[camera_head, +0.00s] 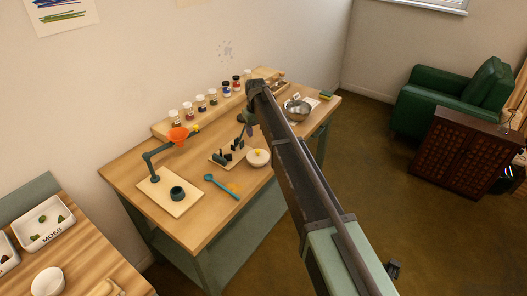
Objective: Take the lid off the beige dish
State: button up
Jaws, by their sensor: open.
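The beige dish (258,161) stands on the wooden table, right of a small wooden board. A pale lid with a yellow knob (258,153) appears to sit on it, though at this size the seam between lid and dish is hard to see. My gripper (242,136) hangs from the end of my arm, above and slightly left of the dish, apart from it. It is open, and nothing shows between its fingers. Its fingertips are small and hard to separate from the dark pieces behind.
The small board (214,155) with dark pieces lies left of the dish. A teal spoon (222,187) lies in front. Several jars (200,103) line the back shelf. A metal bowl (297,111) stands right, partly behind my arm.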

aim_at(258, 151)
notch_tip(258, 151, down, 11)
jog(key=b, duration=1)
jog(key=shift+s+d, duration=0.1)
jog(key=shift+r, duration=0.2)
jog(key=shift+c, duration=0.4)
jog(key=c, duration=0.9)
